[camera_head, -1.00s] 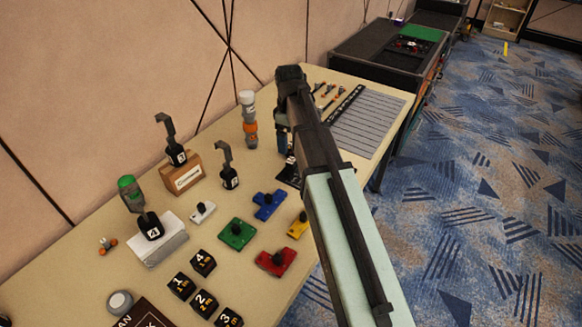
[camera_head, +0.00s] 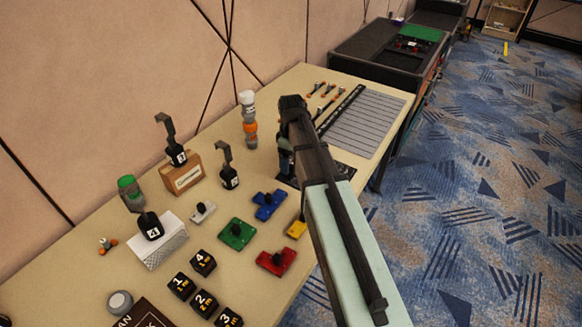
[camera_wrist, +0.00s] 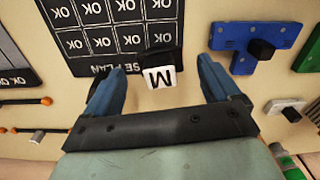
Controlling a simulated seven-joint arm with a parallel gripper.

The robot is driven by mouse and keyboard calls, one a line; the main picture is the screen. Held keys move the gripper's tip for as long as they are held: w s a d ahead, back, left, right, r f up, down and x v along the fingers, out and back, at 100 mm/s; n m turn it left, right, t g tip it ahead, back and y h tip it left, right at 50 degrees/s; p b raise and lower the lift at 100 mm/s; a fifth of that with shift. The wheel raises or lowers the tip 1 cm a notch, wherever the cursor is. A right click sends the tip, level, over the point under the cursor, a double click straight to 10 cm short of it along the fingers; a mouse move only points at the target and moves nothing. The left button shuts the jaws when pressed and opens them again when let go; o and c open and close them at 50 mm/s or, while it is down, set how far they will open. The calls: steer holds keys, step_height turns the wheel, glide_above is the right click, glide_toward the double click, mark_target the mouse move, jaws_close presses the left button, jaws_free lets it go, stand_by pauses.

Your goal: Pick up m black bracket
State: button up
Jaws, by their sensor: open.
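The black bracket (camera_wrist: 165,57) shows in the wrist view, with a white face (camera_wrist: 160,78) marked with a letter M. It lies at the lower edge of a dark board printed with OK squares (camera_wrist: 125,35). My gripper (camera_wrist: 161,66) is open, with one blue finger on each side of the bracket and a gap to each. I cannot tell its height above the bracket. In the head view my gripper (camera_head: 285,158) is over the dark board, and my arm hides the bracket there.
A blue block (camera_head: 268,204) with a black knob is close to the gripper. Green (camera_head: 237,234), red (camera_head: 276,261) and yellow (camera_head: 297,229) blocks stand nearby.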

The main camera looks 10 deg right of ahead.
steer(key=shift+f, duration=0.85)
steer(key=c, duration=1.3)
steer(key=shift+r, duration=0.1)
